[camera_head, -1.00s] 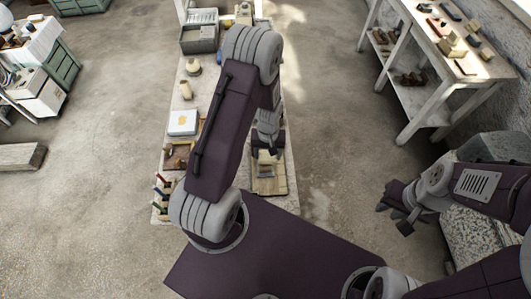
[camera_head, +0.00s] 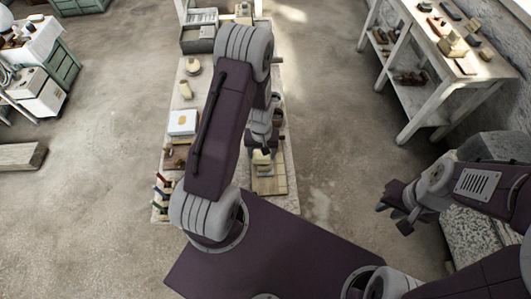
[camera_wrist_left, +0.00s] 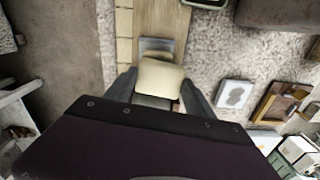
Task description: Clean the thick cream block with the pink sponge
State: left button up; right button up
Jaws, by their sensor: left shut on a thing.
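My left gripper (camera_head: 260,149) is shut on a cream block (camera_wrist_left: 160,79). The block also shows in the head view (camera_head: 262,158), over the far end of a wooden board (camera_head: 271,186) on the long worktable. In the wrist view the block sits between the two fingers, with a grey flat piece (camera_wrist_left: 157,45) just beyond it on the board. I cannot tell whether the block touches the board. My right gripper (camera_head: 394,218) is open and empty, away from the worktable at the right. I cannot make out a pink sponge in these views.
A grey crate (camera_head: 198,39) is at the far end. Coloured-handled tools (camera_head: 160,190) stand at the near left.

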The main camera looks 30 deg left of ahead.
aim_at(270, 156)
pick_arm(q)
jog(key=shift+s+a, duration=0.3)
jog(key=shift+a, duration=0.15)
jog(key=shift+w+d, duration=0.3)
jog(key=shift+d, duration=0.35)
jog(key=shift+w+d, duration=0.25)
jog(key=shift+d, duration=0.15)
jog(key=shift+w+d, duration=0.35)
jog(key=shift+d, duration=0.5)
jog(key=shift+s+a, duration=0.2)
jog(key=shift+a, duration=0.3)
jog(key=shift+s+a, duration=0.2)
jog(key=shift+a, duration=0.3)
jog(key=shift+s+a, duration=0.25)
jog(key=shift+a, duration=0.25)
jog(key=shift+s+a, duration=0.25)
jog(key=shift+a, duration=0.2)
